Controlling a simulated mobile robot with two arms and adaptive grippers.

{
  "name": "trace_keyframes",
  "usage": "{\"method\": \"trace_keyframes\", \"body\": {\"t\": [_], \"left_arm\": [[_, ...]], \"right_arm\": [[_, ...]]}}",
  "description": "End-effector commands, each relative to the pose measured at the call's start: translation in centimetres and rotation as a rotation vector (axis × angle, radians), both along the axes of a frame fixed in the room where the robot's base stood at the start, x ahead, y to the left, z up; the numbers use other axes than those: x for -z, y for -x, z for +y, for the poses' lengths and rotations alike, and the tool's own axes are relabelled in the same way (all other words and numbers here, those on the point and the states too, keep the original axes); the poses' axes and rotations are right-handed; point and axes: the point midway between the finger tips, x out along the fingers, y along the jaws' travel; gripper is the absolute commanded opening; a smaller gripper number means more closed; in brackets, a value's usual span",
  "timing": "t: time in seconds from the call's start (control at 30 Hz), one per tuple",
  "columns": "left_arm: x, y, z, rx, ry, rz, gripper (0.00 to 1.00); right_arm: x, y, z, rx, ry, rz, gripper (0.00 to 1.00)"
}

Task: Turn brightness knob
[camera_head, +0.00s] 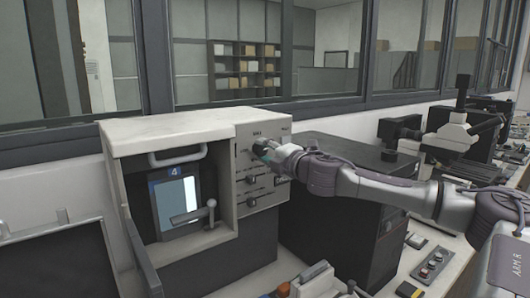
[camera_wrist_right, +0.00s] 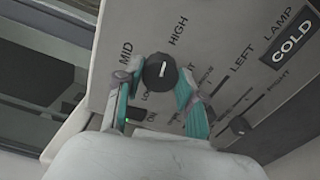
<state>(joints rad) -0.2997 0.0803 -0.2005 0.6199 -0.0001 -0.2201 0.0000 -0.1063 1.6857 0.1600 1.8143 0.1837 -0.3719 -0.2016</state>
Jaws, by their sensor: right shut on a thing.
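The brightness knob (camera_wrist_right: 160,70) is round and black with a short white mark, on the beige panel of the press. In the wrist view, MID, HIGH and LOW are printed around it, and its mark stands nearly upright in the picture. My right gripper (camera_wrist_right: 156,84) has its teal-lined fingers on either side of the knob and is shut on it. In the head view, my right gripper (camera_head: 264,152) is at the upper part of the control panel (camera_head: 244,207) and hides the knob. My left gripper is not in view.
Lower on the panel are slider knobs (camera_wrist_right: 240,125) and a COLD label (camera_wrist_right: 294,49). The press housing (camera_head: 170,126) has a handle and a lit screen. A black cabinet (camera_head: 340,228) stands to the right, under my right arm. Microscope-like equipment (camera_head: 455,130) is farther right.

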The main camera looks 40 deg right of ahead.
Motion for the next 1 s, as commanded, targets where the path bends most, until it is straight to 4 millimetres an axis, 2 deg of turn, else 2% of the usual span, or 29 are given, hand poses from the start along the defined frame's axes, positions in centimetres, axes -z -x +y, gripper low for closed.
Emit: {"method": "trace_keyframes", "body": {"t": [0.03,0.07,0.2,0.57,0.67,0.87,0.93,0.97,1.0], "left_arm": [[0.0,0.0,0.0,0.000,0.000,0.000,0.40],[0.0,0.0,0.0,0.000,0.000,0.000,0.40],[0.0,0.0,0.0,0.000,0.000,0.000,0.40],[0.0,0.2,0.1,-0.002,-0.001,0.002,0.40],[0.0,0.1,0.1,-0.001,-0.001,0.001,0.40],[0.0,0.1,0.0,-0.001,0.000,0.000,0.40],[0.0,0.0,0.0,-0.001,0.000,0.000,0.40],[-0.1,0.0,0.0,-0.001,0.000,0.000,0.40],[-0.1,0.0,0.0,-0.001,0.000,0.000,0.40]], "right_arm": [[0.0,0.0,-0.1,0.002,-0.003,-0.001,0.04],[0.0,0.0,-0.1,0.002,-0.002,0.000,0.44],[0.0,0.0,0.0,0.001,-0.002,0.000,0.64],[-0.6,0.0,0.0,0.000,0.002,-0.002,0.64],[-1.9,0.0,0.0,0.000,0.003,-0.003,0.64],[-6.4,0.1,0.0,0.001,0.010,-0.011,0.64],[-7.9,0.1,0.0,0.000,0.011,-0.014,0.72],[-8.4,0.1,0.1,-0.001,0.010,-0.014,0.72],[-8.9,0.1,0.1,-0.003,0.008,-0.013,0.64]]}}
